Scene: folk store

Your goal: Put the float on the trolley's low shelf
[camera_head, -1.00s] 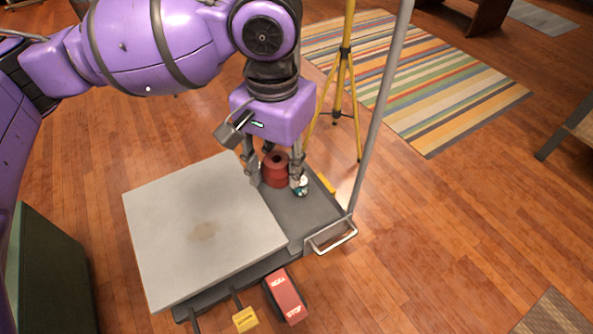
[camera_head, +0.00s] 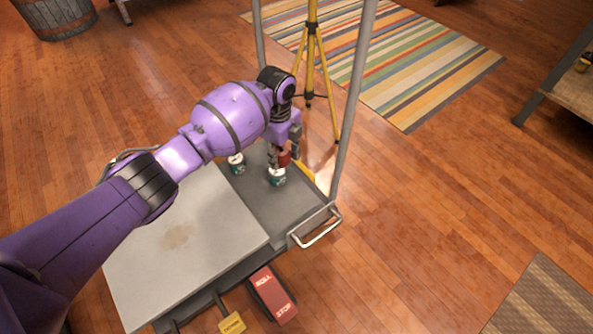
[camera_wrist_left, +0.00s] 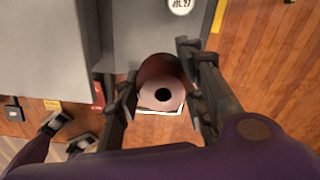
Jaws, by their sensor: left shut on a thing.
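The float (camera_head: 285,158) is a dark red cylinder with a hole through its middle; the wrist view shows its pinkish end (camera_wrist_left: 161,95). My left gripper (camera_head: 284,156) is shut on it, with one finger on each side in the wrist view (camera_wrist_left: 158,88). In the head view the float shows over the far right part of the trolley's dark grey low shelf (camera_head: 289,206), behind a small jar. I cannot tell whether it touches the shelf. My arm and gripper hide part of it. My right gripper is not in view.
Two small white-and-teal jars, one nearer (camera_head: 277,177) and one further left (camera_head: 237,164), stand on the low shelf. A raised pale slab (camera_head: 175,260) fills its left side.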

